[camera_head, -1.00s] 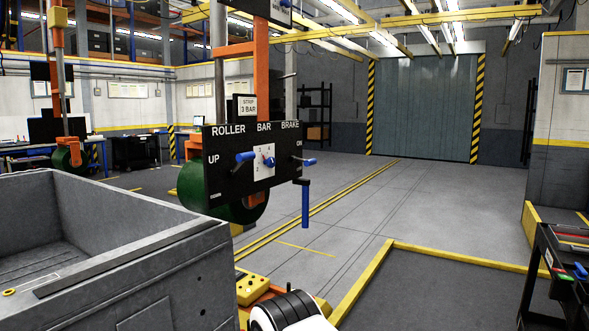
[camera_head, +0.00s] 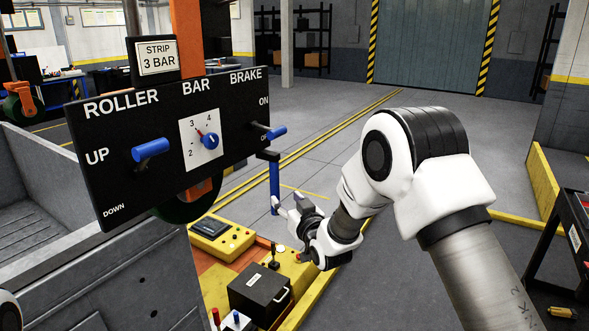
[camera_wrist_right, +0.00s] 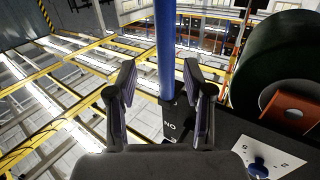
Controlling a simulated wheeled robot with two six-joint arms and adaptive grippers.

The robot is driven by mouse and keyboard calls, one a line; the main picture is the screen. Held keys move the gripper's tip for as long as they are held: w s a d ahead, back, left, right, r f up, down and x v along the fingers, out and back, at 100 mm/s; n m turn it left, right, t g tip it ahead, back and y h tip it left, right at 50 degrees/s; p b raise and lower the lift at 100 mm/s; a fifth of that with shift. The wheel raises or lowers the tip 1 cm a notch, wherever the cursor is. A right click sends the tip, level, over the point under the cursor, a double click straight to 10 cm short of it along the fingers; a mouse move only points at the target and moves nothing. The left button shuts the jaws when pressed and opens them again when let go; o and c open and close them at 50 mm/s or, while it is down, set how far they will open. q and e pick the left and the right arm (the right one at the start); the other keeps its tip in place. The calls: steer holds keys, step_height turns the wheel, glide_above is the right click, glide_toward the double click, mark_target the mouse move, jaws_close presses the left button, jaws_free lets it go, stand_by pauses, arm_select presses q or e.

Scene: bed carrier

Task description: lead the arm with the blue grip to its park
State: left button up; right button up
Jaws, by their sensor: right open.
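The blue grip (camera_head: 275,186) is an upright bar that hangs from a black bracket at the right end of the black control panel (camera_head: 112,180). My right gripper (camera_head: 281,207) is at the lower part of the grip, coming in from the right. In the right wrist view the open fingers (camera_wrist_right: 160,82) stand on either side of the blue grip (camera_wrist_right: 165,45), with a gap on both sides. I cannot tell how deep the grip is between them. My left gripper is out of view.
The panel carries a blue roller lever (camera_head: 150,149), a bar knob (camera_head: 209,141) and a brake lever (camera_head: 277,131). A green roller (camera_head: 186,201) is behind it. A yellow base with a black box (camera_head: 259,293) lies below. A grey bin (camera_head: 120,285) stands left. Floor beyond is clear.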

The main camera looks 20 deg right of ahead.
mark_target(278, 185)
steer(key=w, duration=0.2)
steer(key=w+r+p, duration=0.1)
steer(key=w, duration=0.1)
steer(key=w+a+r+p, duration=0.1)
steer(key=w, duration=0.1)
steer(key=shift+w, duration=0.55)
steer(key=shift+a+r, duration=0.15)
steer(key=shift+s, duration=0.1)
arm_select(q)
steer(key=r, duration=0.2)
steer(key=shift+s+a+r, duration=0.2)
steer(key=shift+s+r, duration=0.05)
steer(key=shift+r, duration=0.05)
arm_select(e)
jaws_close()
